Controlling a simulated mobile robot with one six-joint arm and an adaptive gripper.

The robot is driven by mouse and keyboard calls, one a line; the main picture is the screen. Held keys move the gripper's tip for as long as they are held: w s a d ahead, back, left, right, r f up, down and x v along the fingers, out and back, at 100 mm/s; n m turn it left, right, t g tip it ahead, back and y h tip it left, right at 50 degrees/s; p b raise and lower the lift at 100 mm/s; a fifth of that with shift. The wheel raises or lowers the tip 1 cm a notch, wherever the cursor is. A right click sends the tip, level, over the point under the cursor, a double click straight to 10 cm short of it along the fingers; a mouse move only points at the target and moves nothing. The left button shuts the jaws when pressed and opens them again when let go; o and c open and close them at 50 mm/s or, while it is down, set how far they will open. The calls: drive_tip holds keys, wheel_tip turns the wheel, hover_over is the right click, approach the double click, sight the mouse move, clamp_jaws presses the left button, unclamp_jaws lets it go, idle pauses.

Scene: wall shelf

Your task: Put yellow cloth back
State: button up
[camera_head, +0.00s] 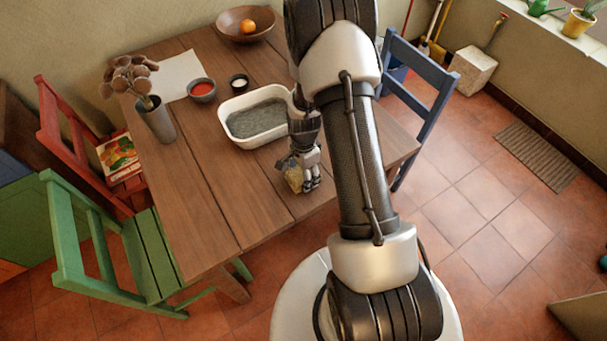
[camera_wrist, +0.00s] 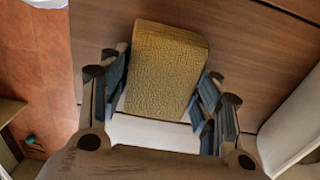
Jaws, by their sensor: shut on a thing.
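The yellow cloth (camera_wrist: 166,70) is a folded, textured block between the two fingers of my gripper (camera_wrist: 163,95) in the wrist view. My gripper is shut on it. In the head view my gripper (camera_head: 303,178) is low over the right front part of the wooden table (camera_head: 205,190), and the cloth (camera_head: 293,176) shows partly below it. I cannot tell whether the cloth touches the table top. My arm hides part of the table's right side.
A white tub (camera_head: 232,136) with grey contents stands just behind and left of my gripper. The table's front left is clear. Chairs surround it.

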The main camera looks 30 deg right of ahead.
drive_tip(key=shift+r, duration=0.1)
drive_tip(key=shift+f, duration=0.25)
drive_tip(key=o, duration=1.2)
drive_tip(key=shift+o, duration=0.2)
drive_tip(key=shift+r, duration=0.2)
